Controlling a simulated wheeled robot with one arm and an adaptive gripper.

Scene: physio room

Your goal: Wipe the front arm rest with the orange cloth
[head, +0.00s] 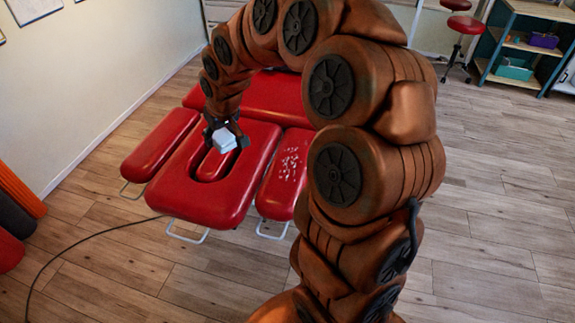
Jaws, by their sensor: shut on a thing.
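My gripper (224,133) is over the red head section (212,212) of a treatment table. It is shut on a small pale blue-white thing (222,141), blocky in shape; I cannot tell whether it is folded cloth. No orange cloth shows. One red arm rest (161,143) lies left of the head section and looks clean. The other arm rest (287,168), right of the head section, has many white specks on top. My gripper is apart from both arm rests. My arm hides part of the table behind it.
Orange and dark rolls (17,189) stand at the left wall. A black cable (78,240) runs across the wooden floor. A red stool (465,25) and a teal shelf (515,45) stand at the back right. The floor at the right is free.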

